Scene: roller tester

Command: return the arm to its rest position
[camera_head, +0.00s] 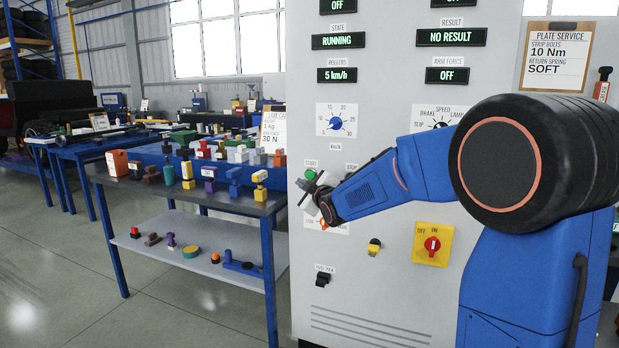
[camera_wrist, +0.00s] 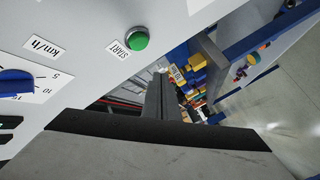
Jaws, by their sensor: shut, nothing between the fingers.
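My blue arm reaches leftward across the front of the grey control cabinet (camera_head: 400,285). My gripper (camera_head: 307,191) is at the cabinet's left edge, just below the green START button (camera_head: 310,174). The gripper is shut and empty. In the wrist view my gripper's shut fingers (camera_wrist: 160,85) point past the cabinet edge, with the START button (camera_wrist: 137,39) to their left. I cannot tell how close they are to the panel. The cabinet displays read RUNNING, 5 km/h, NO RESULT and OFF.
A blue speed knob (camera_head: 336,123) is above my forearm. A red rotary switch on a yellow plate (camera_head: 432,244) and a black switch (camera_head: 323,279) are below it. A workbench (camera_head: 265,208) with several small coloured tools stands close left. The floor (camera_head: 60,290) at front left is clear.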

